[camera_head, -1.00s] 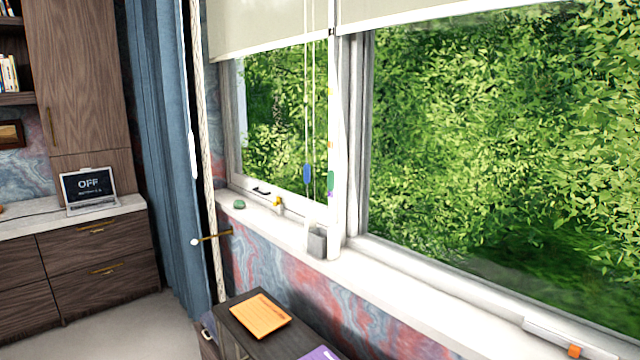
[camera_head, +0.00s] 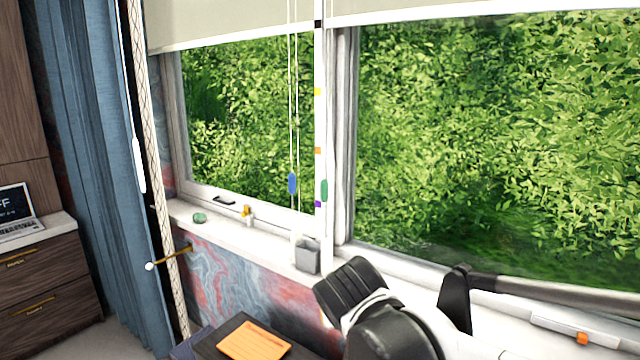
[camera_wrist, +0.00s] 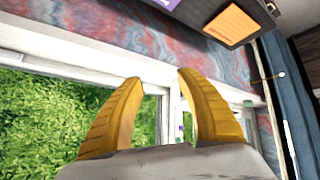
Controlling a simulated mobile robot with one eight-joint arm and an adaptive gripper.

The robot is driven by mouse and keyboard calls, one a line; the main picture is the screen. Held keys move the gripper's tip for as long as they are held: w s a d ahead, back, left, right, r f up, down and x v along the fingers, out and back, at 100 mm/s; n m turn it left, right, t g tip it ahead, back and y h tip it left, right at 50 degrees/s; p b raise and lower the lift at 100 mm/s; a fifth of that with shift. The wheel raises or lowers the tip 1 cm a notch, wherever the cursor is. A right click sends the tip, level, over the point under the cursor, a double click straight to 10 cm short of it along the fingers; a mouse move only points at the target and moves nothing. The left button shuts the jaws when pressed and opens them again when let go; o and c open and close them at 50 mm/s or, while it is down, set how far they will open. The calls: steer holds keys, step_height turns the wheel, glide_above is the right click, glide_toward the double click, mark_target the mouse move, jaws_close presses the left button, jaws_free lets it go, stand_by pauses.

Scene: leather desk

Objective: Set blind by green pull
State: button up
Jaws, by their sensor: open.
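The green pull (camera_head: 324,190) hangs against the white strip between the two window panes in the head view. The blue pull (camera_head: 292,183) hangs on thin cords just to its left. The pale blind (camera_head: 230,22) covers only the top of the left pane; another blind edge (camera_head: 420,8) shows above the right pane. My gripper (camera_wrist: 158,78) is open in the wrist view, its two yellow fingers spread with nothing held between them. My arm rises in the lower middle of the head view, below and right of the pulls. I cannot make out the green pull surely in the wrist view.
The strip has yellow (camera_head: 317,92), orange (camera_head: 317,151) and purple (camera_head: 318,204) marks. A grey cup (camera_head: 307,256), small figure (camera_head: 248,215) and green stone (camera_head: 199,217) stand on the sill. An orange notepad (camera_head: 254,342) lies below. A blue curtain (camera_head: 92,150) hangs left.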

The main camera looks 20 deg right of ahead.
steer(key=w+d+r+m+t+h+p, duration=0.15)
steer(key=w+r, duration=0.25)
steer(key=w, duration=0.4)
steer(key=w+d+r+m+h+p, duration=0.2)
steer(key=w+d+r+h+p, duration=0.15)
steer(key=w, duration=0.45)
steer(key=m+t+h+p, duration=0.3)
steer(key=t+h+p, duration=0.1)
glide_toward(323, 192)
steer(key=shift+n, duration=0.25)
steer(key=b+x, duration=0.2)
steer(key=x, duration=0.9)
steer(key=shift+w, duration=0.15)
jaws_close()
